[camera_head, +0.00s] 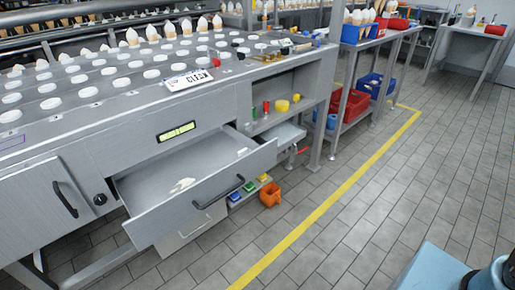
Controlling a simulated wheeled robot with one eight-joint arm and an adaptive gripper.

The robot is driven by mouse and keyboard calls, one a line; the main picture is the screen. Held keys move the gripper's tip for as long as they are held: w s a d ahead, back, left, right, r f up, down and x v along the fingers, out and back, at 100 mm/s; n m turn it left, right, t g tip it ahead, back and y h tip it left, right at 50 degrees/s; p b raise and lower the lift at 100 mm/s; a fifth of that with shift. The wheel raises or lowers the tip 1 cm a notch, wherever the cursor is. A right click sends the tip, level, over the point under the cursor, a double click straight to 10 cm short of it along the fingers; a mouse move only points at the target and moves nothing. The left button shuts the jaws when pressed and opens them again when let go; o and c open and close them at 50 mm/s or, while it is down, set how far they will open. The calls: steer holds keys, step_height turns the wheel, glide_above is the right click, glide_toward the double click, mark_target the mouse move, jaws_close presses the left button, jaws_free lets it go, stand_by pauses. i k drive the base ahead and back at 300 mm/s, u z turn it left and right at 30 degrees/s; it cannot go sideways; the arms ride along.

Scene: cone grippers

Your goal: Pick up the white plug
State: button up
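A small white object (182,185), which may be the white plug, lies on the floor of the open drawer (217,201) under the machine. A smaller white piece (242,152) lies at the back right of the same drawer. Both are too small for me to make out their exact shape. Nothing touches or covers the white object at the drawer's front left. My gripper's fingers do not show.
An orange container (270,194) stands on the floor beside the drawer. Red bins (350,108) and blue bins (376,86) stand farther right. The tiled floor (370,200) is clear, crossed by a yellow line.

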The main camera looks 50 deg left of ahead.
mark_target(244, 151)
steer(key=k, duration=2)
steer(key=u, duration=1.55)
steer(key=i, duration=1)
steer(key=u, duration=0.15)
